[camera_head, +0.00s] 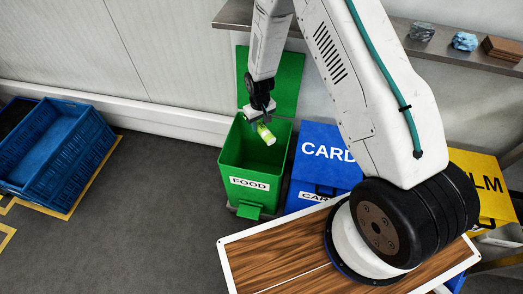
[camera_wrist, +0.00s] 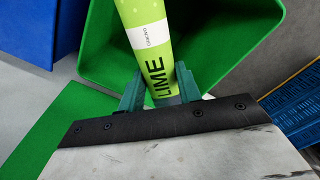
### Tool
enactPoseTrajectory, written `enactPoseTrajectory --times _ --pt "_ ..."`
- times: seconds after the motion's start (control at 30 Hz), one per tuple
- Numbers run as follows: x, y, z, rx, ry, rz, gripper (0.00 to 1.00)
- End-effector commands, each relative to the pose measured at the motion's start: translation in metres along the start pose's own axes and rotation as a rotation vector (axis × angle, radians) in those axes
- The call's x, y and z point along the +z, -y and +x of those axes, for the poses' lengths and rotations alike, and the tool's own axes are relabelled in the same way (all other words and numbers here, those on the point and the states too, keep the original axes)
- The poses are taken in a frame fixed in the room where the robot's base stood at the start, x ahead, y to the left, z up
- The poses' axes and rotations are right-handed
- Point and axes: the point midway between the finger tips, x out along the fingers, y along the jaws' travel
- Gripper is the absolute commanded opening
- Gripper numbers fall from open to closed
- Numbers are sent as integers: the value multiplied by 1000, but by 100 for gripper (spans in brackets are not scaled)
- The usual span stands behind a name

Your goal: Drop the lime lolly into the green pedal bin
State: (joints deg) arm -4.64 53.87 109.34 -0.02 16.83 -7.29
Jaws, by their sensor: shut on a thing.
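The lime lolly (camera_head: 266,134) is a light green tube with a white band, held tilted over the open mouth of the green pedal bin (camera_head: 249,204). My gripper (camera_head: 261,113) is shut on its end. In the wrist view the lolly (camera_wrist: 152,45) reads "LIME" and sits between the teal fingertips of my gripper (camera_wrist: 158,92). Its far end runs out of the top of that view. The green bin (camera_wrist: 225,62) lies below it, with its lid (camera_head: 285,80) raised at the back. The bin front has a "FOOD" label and a pedal.
A blue bin marked "CARD" (camera_head: 318,172) stands right of the green bin, and a yellow bin (camera_head: 490,190) farther right. Blue crates (camera_head: 62,150) sit at the left. A wall shelf (camera_head: 440,45) holds several small items. A wood-topped surface (camera_head: 275,255) is in front.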

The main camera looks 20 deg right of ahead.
Motion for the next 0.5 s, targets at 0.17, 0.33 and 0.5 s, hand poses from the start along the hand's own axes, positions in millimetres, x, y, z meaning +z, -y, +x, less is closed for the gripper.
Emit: enactPoseTrajectory --times 0.17,0.33,0.5 --pt "1 -6 16 0 0 3 10" --pt "4 -13 36 0 2 15 10" --pt "3 -14 53 0 0 16 10"
